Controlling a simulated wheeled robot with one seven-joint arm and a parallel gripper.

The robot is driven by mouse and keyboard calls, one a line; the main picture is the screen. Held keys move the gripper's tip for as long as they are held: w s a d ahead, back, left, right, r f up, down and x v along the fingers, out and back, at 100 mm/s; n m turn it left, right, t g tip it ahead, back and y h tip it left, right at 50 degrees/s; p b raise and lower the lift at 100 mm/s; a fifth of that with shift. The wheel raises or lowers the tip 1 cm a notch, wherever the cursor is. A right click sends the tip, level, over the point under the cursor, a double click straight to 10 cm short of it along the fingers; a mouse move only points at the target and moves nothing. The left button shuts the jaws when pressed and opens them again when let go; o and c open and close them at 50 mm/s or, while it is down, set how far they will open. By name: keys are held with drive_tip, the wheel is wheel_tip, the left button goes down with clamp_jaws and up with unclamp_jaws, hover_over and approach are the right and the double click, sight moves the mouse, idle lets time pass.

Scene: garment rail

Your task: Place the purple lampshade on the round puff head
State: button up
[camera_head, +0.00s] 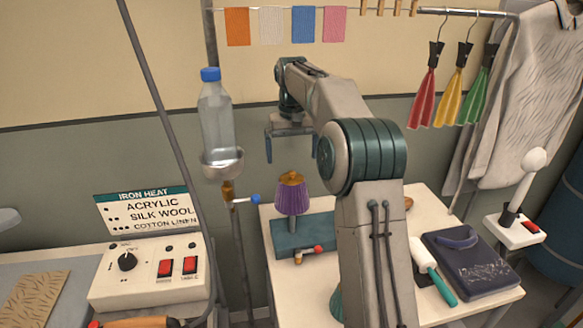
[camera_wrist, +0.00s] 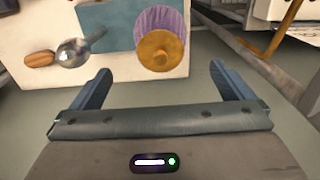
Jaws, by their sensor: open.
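The purple pleated lampshade (camera_head: 292,198) with a brown-gold top stands upright at the left part of the white table, at a teal block. In the wrist view it (camera_wrist: 167,20) shows from above, its round gold top (camera_wrist: 160,50) just ahead of the space between my fingers. My gripper (camera_head: 291,150) is open and empty, fingers pointing down, above the lampshade and apart from it. A white rounded head (camera_head: 535,161), likely the puff head, stands on a tilted stem over a white base with a red switch at the right.
My arm hides the table's middle. A dark pad (camera_head: 470,262) and a teal-handled tool (camera_head: 436,270) lie right of it. A bottle (camera_head: 216,120) on a stand and a switch box (camera_head: 150,272) are at left. Colored strips (camera_head: 455,90) hang at upper right. A silvery round thing (camera_wrist: 75,52) lies near the lampshade.

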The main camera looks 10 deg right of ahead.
drive_tip(key=shift+r, duration=0.5)
drive_tip(key=s+r+t, duration=0.2)
drive_tip(key=s+r, duration=0.1)
drive_tip(key=s, duration=1.6)
drive_tip(key=s+f+t, duration=0.1)
drive_tip(key=s+f, duration=0.3)
drive_tip(key=s, duration=0.4)
drive_tip(key=s+f, duration=0.4)
drive_tip(key=s, duration=0.5)
drive_tip(key=shift+s+f+t, duration=0.15)
drive_tip(key=shift+s+t, duration=0.15)
drive_tip(key=shift+t, duration=0.1)
drive_tip(key=shift+a, duration=0.1)
